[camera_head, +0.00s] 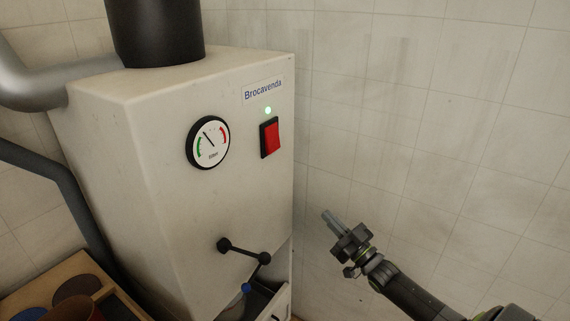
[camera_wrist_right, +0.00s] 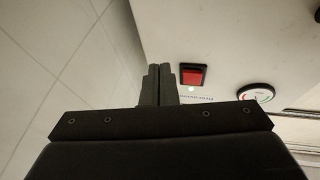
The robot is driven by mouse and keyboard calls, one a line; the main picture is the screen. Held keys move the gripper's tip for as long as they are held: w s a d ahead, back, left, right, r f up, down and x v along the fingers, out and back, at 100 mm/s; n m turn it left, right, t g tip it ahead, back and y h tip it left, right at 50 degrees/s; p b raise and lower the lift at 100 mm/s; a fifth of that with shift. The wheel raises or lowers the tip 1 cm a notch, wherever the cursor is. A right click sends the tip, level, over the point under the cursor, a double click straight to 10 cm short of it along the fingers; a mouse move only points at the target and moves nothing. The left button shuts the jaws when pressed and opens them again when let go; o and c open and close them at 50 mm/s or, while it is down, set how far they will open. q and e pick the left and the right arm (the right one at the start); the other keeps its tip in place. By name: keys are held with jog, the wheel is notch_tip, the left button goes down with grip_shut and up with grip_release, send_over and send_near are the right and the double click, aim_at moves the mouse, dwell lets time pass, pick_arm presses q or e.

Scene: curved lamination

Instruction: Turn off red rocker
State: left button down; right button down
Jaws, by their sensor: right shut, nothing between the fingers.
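The red rocker (camera_head: 270,138) sits in a black frame on the front face of a cream machine (camera_head: 190,230). A small green lamp (camera_head: 268,110) above it is lit. The rocker also shows in the right wrist view (camera_wrist_right: 193,76), to the right of the fingertips. My right gripper (camera_head: 328,217) is shut and empty, to the right of the machine and lower than the rocker, apart from it. In the right wrist view its two fingers (camera_wrist_right: 158,72) are together. My left gripper is not in view.
A round gauge (camera_head: 208,142) is left of the rocker, and a black handle (camera_head: 244,251) is below. An open drawer (camera_head: 268,300) is at the machine's bottom. A wooden tray (camera_head: 70,268) stands at lower left. A tiled wall (camera_head: 430,110) is behind; free space lies right of the machine.

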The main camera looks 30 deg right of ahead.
jog(key=a+r+n+y, duration=0.1)
jog(key=r+y, duration=0.2)
jog(key=r, duration=0.2)
jog(key=s+a+r+n+t+y, duration=0.1)
jog(key=a+r+n+y, duration=0.1)
jog(key=r, duration=0.4)
jog(key=shift+a+y, duration=0.25)
jog(key=shift+y, duration=0.45)
jog(key=p, duration=0.2)
send_near(274, 148)
notch_tip(274, 148, up, 4)
jog(key=w, duration=0.1)
jog(key=w+a, duration=0.1)
jog(key=w, duration=0.1)
jog(key=shift+w+a+f, duration=0.1)
jog(key=shift+a+f, duration=0.1)
jog(key=shift+a, duration=0.15)
jog(key=shift+w+a+f+p, duration=0.2)
jog(key=shift+w+p, duration=0.1)
jog(key=shift+w, duration=0.25)
